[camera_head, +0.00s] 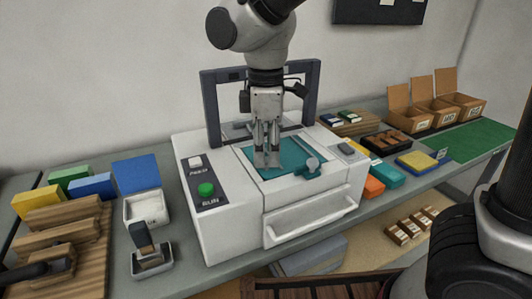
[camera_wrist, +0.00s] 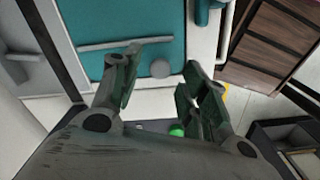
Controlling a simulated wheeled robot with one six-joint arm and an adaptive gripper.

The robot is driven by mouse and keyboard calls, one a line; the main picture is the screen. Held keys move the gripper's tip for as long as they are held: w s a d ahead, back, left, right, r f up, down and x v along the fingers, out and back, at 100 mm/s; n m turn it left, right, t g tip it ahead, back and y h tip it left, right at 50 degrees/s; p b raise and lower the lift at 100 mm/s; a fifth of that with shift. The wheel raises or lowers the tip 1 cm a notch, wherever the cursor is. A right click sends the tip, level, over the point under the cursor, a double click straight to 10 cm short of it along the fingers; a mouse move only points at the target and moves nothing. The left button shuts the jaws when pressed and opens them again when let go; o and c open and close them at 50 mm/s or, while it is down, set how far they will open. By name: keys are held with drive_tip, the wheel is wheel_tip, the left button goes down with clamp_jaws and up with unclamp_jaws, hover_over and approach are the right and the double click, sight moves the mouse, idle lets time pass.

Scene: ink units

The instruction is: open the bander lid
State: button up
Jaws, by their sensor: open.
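The bander (camera_head: 230,225) is a white machine on the bench with a dark upright frame (camera_head: 210,105) at its back. Its teal lid (camera_head: 292,153) lies flat in the top, apparently shut. A round grey knob (camera_head: 312,163) sits by the lid's front right edge. My gripper (camera_head: 267,160) points down over the lid, left of the knob, and hides part of it; I cannot tell whether it touches. In the wrist view my gripper (camera_wrist: 160,88) is open with nothing between its fingers. A teal surface (camera_wrist: 115,35) and a grey round part (camera_wrist: 160,68) show beyond the fingertips.
A green button (camera_head: 206,190) is on the bander's left panel. A stamp (camera_head: 145,240) and a white bin (camera_head: 143,207) stand to the left. Orange (camera_head: 373,188) and teal blocks (camera_head: 388,176) lie close at the right. Open cardboard boxes (camera_head: 420,115) stand at the far right.

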drive_tip(key=shift+f, duration=0.75)
clamp_jaws()
